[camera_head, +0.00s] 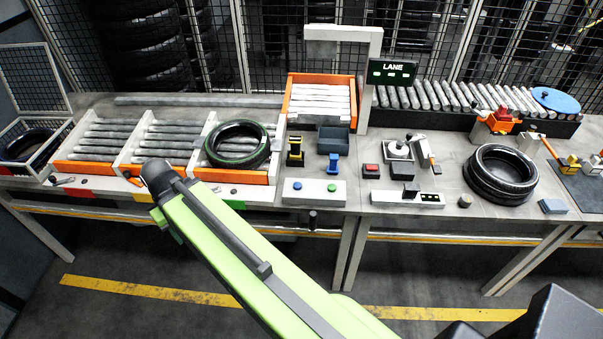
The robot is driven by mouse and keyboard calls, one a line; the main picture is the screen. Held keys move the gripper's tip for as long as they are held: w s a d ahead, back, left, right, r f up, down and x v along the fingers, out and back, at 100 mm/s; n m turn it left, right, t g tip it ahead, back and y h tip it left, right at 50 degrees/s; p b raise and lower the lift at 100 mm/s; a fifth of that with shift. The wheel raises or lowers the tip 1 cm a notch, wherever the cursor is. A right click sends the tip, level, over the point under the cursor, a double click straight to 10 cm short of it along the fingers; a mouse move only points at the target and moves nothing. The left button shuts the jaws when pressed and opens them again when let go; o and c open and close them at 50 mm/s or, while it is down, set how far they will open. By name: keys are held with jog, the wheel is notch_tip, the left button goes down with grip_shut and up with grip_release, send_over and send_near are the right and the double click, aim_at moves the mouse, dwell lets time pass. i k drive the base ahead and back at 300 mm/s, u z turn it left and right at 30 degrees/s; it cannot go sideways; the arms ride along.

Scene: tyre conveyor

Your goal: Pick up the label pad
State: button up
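I cannot surely tell which item is the label pad. A small flat blue-grey block (554,206) lies near the front edge of the right bench and could be it; no writing on it can be read. My green arm reaches from the bottom right up to the left and ends in a dark joint in front of the left bench. No gripper fingers can be made out. The arm's visible end is far to the left of the blue-grey block.
A tyre (500,174) lies left of the block. A green-ringed tyre (237,145) rests on the left roller racks. A button box (314,192), red-topped block (371,171) and dark tray (333,140) stand mid-bench. A LANE sign (393,72) hangs from a grey post.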

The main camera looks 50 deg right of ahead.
aim_at(333, 168)
jog(key=z, duration=0.35)
jog(key=i, duration=1)
jog(key=u, duration=0.35)
